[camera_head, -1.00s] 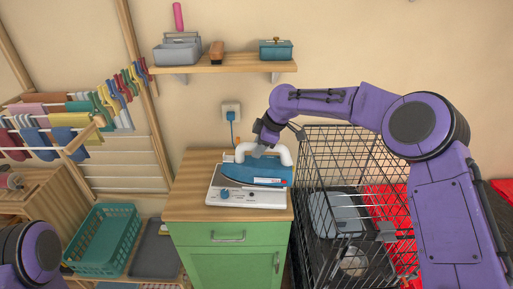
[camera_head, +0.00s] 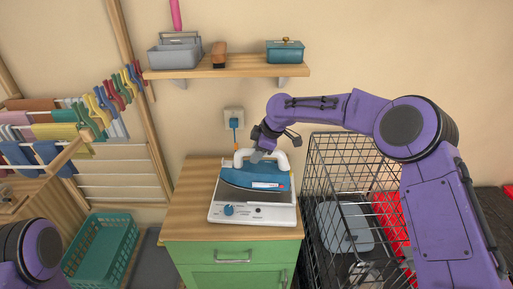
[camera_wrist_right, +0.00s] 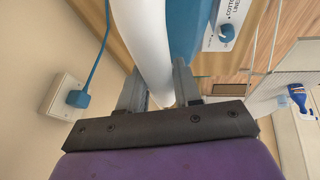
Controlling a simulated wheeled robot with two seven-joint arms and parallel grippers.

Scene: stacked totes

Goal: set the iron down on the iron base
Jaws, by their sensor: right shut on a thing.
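The blue iron (camera_head: 252,178) with its white handle (camera_head: 281,160) is over the white iron base (camera_head: 270,215) on the green cabinet's wooden top. It looks slightly tilted, its left end higher. I cannot tell whether its sole touches the base. My right gripper (camera_head: 261,153) is shut on the iron's white handle. In the right wrist view, the handle (camera_wrist_right: 146,45) passes between the two fingers (camera_wrist_right: 157,90), and part of the base with its blue knob (camera_wrist_right: 227,33) shows beyond. My left gripper is out of view; only part of my left arm shows at the lower left.
A black wire cage (camera_head: 345,195) stands right of the green cabinet (camera_head: 232,252). A wooden shelf (camera_head: 228,72) with boxes hangs above. A wall socket (camera_head: 234,116) is behind the iron. A teal basket (camera_head: 101,246) and a drying rack (camera_head: 122,160) are on the left.

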